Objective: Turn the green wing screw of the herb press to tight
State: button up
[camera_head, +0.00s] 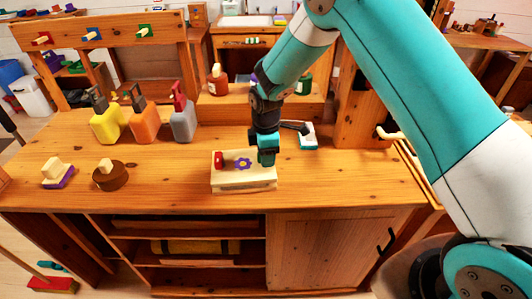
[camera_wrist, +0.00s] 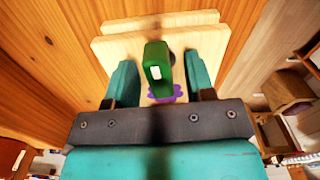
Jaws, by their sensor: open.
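The herb press (camera_head: 230,183) is a pale wooden block near the front edge of the bench; its boards (camera_wrist: 200,19) fill the top middle of the wrist view. The green wing screw (camera_wrist: 157,62) stands up from it, with a white mark on its end. My gripper (camera_head: 266,158) points down over the right part of the press. In the wrist view my gripper (camera_wrist: 161,72) is open, with one teal finger on each side of the screw and a visible gap to both.
A red knob (camera_head: 219,159) and a purple flower-shaped knob (camera_head: 243,163) sit on the press, left of my gripper. A dark-handled brush (camera_head: 307,137) lies behind it. Yellow (camera_head: 107,126), orange (camera_head: 145,127) and grey (camera_head: 183,126) bottles stand back left. Bench to the right is clear.

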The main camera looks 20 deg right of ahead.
jog(key=shift+c, duration=0.5)
grip_shut()
jog(key=shift+m, duration=0.3)
jog(key=m, duration=0.4)
jog(key=shift+m, duration=0.3)
jog(key=m, duration=0.4)
jog(key=shift+m, duration=0.3)
jog(key=m, duration=0.4)
jog(key=shift+m, duration=2.5)
